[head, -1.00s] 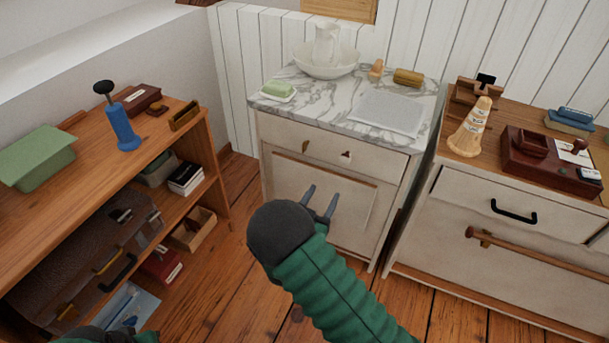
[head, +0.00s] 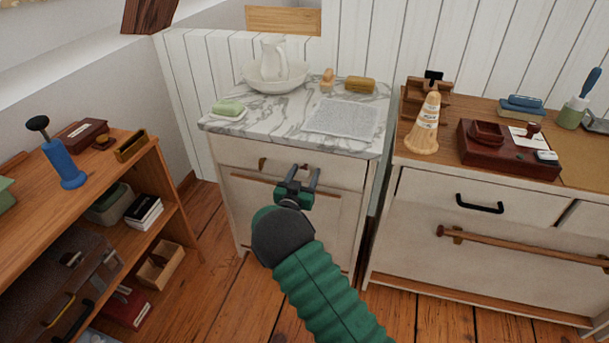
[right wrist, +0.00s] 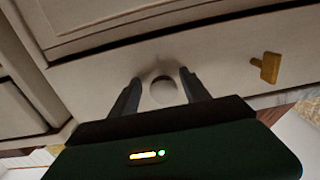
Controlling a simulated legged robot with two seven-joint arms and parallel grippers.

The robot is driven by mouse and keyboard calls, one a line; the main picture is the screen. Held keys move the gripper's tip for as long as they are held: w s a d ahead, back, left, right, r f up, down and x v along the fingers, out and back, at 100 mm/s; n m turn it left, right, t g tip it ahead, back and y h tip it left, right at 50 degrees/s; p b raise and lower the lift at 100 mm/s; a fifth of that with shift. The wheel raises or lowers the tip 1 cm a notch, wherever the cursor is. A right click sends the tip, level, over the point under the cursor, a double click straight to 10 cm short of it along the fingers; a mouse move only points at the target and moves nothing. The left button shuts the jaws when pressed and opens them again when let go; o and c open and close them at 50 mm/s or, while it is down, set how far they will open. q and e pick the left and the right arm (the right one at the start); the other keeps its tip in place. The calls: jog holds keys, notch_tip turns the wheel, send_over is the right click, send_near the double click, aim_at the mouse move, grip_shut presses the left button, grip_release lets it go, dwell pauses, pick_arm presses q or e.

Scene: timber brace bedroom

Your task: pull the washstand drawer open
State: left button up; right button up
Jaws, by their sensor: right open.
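The white washstand (head: 290,215) has a grey-veined marble top. Its drawer front (head: 345,172) looks flush with the body. A brass turn-piece (head: 262,163) is on the drawer's left part; it also shows in the right wrist view (right wrist: 265,67). My right gripper (head: 305,173) is open in front of the drawer. In the right wrist view, a pale round knob (right wrist: 163,90) shows between the open fingers (right wrist: 160,80); contact cannot be told. In the head view my gripper hides this knob. My left gripper is not in view.
A jug in a basin (head: 273,75), soap dish (head: 229,110) and folded cloth (head: 342,118) are on the marble. A wooden shelf (head: 172,190) stands left, a cabinet with a black handle (head: 480,204) right. Floor before the washstand is clear.

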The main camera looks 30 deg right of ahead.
jog(key=shift+w+a+r, duration=0.15)
jog(key=shift+w+a, duration=0.05)
jog(key=shift+a, duration=0.1)
jog(key=shift+c, duration=0.7)
jog(key=shift+s+d, duration=0.1)
jog(key=shift+d, duration=0.05)
jog(key=c, duration=1)
grip_shut()
